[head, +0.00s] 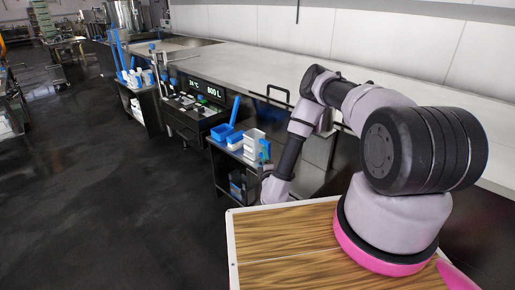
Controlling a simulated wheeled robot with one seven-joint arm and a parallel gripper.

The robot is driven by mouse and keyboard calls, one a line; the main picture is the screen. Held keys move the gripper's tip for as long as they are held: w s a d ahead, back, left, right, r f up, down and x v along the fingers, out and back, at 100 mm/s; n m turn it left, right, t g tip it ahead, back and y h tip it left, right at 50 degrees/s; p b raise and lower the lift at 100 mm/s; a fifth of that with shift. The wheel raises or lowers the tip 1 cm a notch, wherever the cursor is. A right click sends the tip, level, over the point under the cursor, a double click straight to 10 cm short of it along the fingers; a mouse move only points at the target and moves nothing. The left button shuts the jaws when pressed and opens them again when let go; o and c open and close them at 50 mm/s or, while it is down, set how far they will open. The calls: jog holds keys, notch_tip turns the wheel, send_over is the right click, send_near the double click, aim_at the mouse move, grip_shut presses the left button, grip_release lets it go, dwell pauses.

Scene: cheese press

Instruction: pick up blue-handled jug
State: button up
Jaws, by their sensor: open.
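A small blue upright piece (264,150) shows beside a white container (254,139) on the near dark cart, just left of my forearm. It may be the jug's blue handle, but it is too small to tell, and no jug body shows clearly. My arm reaches over from the right and bends down at the elbow. Its lilac wrist end (273,189) is low in front of the cart, close below the blue piece in the picture. My gripper's fingers cannot be made out there.
A control panel (208,90) and another cart with white bottles (136,78) stand farther back. The dark floor (90,190) at left is clear.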

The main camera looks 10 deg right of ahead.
aim_at(261, 142)
jog(key=shift+w+d+r, duration=0.1)
jog(key=shift+w+d, duration=0.05)
jog(key=shift+w, duration=2.1)
jog(key=shift+w+d+r, duration=0.1)
jog(key=shift+w+d, duration=0.05)
jog(key=shift+w, duration=2.05)
grip_shut()
